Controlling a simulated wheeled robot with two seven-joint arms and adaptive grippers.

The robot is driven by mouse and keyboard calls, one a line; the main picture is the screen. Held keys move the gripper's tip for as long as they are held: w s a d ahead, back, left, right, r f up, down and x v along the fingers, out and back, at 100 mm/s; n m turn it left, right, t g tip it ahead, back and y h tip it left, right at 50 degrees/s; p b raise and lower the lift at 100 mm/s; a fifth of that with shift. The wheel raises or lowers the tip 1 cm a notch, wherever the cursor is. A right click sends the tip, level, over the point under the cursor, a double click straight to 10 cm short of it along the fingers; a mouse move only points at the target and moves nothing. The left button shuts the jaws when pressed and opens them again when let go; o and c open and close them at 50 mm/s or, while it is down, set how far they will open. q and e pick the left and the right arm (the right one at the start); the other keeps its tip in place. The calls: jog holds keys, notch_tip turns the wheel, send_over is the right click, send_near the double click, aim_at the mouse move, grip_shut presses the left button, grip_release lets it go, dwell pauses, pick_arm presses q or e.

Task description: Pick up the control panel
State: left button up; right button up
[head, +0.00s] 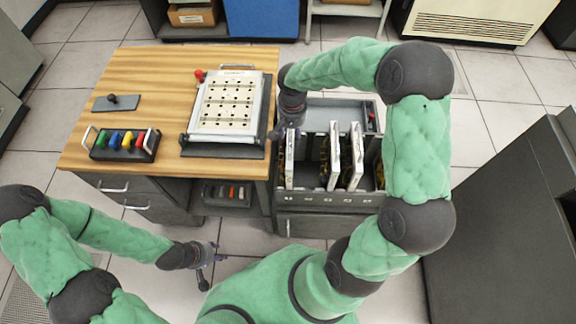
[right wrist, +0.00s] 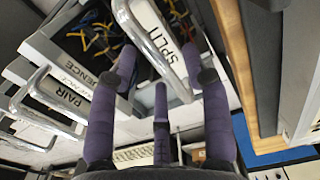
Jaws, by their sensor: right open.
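Three upright panels with white edges and handles stand in the grey open-topped rack: the left one (head: 290,160), the middle one (head: 333,155) and the right one (head: 356,157). In the right wrist view the nearest panel is labelled SPLIT (right wrist: 172,24) and shows coloured wires; another reads PAIR SEQUENCE (right wrist: 75,82). Which one the task means is not marked. My right gripper (right wrist: 163,70) is open at the left panel, with the SPLIT handle passing between its fingers; contact is unclear. My left gripper (head: 211,265) appears open and empty, low in front of the desk.
On the wooden desk (head: 150,65), left of the rack (head: 325,197), sit a white board with dark holes (head: 229,98) in a dark frame, a small tray of coloured plugs (head: 125,143) and a dark plate with a knob (head: 116,102). A dark cabinet (head: 500,220) stands at right.

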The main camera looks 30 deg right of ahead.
jog(key=shift+f, duration=0.95)
jog(key=shift+r, duration=0.1)
grip_shut()
jog(key=shift+w+r, duration=0.15)
